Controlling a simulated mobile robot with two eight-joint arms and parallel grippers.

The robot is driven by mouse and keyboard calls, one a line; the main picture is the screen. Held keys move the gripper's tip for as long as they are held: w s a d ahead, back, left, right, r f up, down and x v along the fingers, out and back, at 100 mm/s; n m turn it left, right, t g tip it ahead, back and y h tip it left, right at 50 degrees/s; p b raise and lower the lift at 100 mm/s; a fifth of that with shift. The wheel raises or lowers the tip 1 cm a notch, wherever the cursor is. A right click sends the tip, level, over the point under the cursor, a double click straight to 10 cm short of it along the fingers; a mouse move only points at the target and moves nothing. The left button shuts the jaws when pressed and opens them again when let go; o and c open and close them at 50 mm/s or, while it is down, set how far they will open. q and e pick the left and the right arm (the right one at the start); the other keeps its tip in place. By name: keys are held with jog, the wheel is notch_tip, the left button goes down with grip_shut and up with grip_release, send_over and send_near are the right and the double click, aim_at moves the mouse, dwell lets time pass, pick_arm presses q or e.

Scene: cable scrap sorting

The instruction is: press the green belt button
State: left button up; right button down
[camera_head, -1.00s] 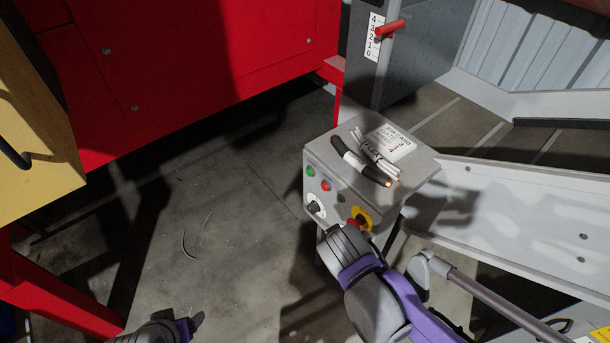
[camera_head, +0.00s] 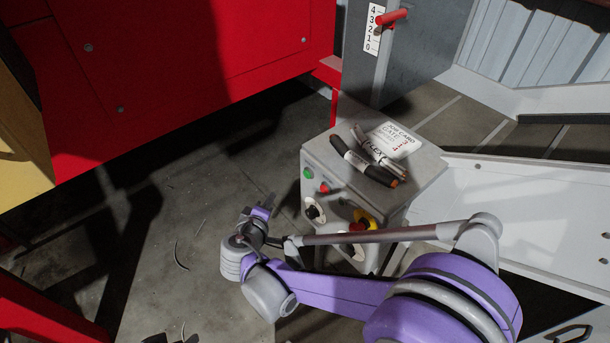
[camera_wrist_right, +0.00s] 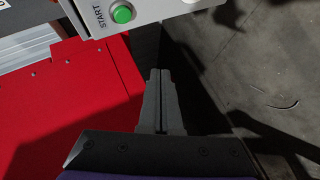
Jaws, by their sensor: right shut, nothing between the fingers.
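The green button (camera_head: 308,172) sits at the upper left of the grey control box's front face, above the floor. In the right wrist view the green button (camera_wrist_right: 122,13) shows at the top, beside the word START. My right gripper (camera_head: 267,201) is left of the box and below the green button, apart from it. In the right wrist view its fingers (camera_wrist_right: 161,76) are together, with nothing between them, pointing below and right of the button. Of my left arm only a dark bit shows at the bottom edge; its gripper cannot be made out.
The grey control box (camera_head: 374,190) also carries a red button (camera_head: 324,188), a dark knob (camera_head: 313,211) and a red stop button on yellow (camera_head: 358,226). Cable pieces (camera_head: 368,162) and a job card (camera_head: 397,139) lie on top. A red cabinet (camera_head: 190,70) stands behind; open floor lies left.

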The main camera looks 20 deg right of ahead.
jog(key=w+d, duration=0.3)
jog(key=d, duration=0.5)
jog(key=shift+d, duration=0.15)
jog(key=shift+d, duration=0.15)
dwell(2.1)
jog(key=shift+w+d, duration=0.15)
jog(key=shift+d, duration=0.1)
jog(key=shift+w+d, duration=0.15)
jog(key=shift+d, duration=0.3)
dwell(0.9)
jog(key=shift+a, duration=0.15)
jog(key=shift+s+a, duration=0.3)
jog(key=shift+a, duration=0.4)
jog(key=shift+s+a, duration=0.3)
jog(key=shift+a, duration=0.5)
jog(key=shift+s+a, duration=0.25)
jog(key=shift+a, duration=0.5)
jog(key=shift+s+a, duration=0.3)
jog(key=shift+a, duration=0.5)
